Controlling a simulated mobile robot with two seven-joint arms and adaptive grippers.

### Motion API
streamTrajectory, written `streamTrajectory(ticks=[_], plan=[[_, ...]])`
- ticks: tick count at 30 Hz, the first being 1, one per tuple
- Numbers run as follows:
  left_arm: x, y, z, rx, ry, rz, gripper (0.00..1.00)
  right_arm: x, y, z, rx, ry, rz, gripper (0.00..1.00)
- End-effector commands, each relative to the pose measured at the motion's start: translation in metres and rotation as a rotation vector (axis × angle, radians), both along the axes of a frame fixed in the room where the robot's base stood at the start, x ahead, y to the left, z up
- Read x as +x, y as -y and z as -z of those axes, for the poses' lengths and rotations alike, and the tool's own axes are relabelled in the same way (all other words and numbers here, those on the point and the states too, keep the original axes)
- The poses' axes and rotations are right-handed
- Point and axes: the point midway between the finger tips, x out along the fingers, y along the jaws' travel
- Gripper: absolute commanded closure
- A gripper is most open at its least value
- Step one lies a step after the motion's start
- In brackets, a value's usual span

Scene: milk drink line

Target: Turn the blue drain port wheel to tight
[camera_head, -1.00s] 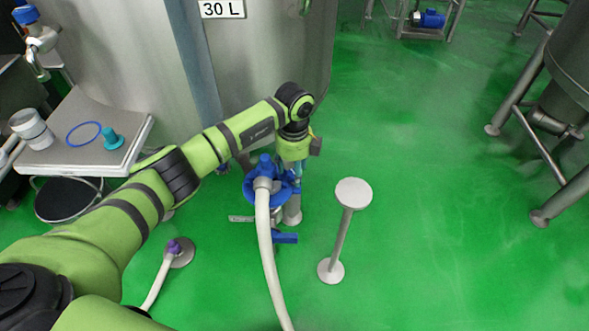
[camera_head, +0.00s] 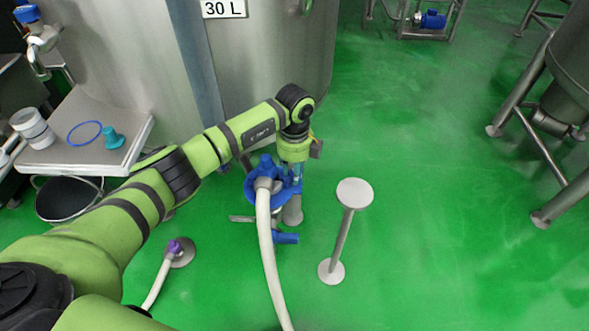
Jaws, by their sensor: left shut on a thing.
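The blue drain port wheel (camera_head: 254,190) sits low in front of the big steel tank. A white hose (camera_head: 267,240) joins the port at the wheel's middle and runs down toward the bottom of the view. My left gripper (camera_head: 294,178) points down at the wheel's right side and is shut on the wheel there. Its fingertips are partly hidden against the blue parts. A blue handle (camera_head: 286,238) and a grey lever (camera_head: 242,219) show just below the wheel. My right gripper is not in view.
A grey post with a round top (camera_head: 354,193) stands to the right of the port. A purple-ended hose (camera_head: 174,247) is at lower left. A steel table (camera_head: 82,160) holds a blue ring and a teal part.

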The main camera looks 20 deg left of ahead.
Motion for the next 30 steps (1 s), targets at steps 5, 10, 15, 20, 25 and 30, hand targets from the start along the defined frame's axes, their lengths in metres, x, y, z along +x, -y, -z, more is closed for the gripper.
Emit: streamTrajectory(ticks=[5,10,15,20,25,30], plan=[[-0.002,0.002,0.002,-0.003,-0.005,0.116,1.0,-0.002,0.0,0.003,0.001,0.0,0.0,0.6],[-0.002,0.002,0.002,-0.004,-0.006,0.268,1.0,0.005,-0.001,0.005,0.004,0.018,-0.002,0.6],[-0.003,0.002,0.003,-0.004,-0.006,0.43,1.0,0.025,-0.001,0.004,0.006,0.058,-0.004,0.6],[-0.003,0.002,0.004,-0.003,-0.008,0.583,1.0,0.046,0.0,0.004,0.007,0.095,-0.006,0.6],[-0.004,0.001,0.004,-0.004,-0.008,0.744,1.0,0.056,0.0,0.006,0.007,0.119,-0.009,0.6],[-0.004,0.001,0.004,-0.004,-0.008,0.905,1.0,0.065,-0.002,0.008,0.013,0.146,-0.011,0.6]])
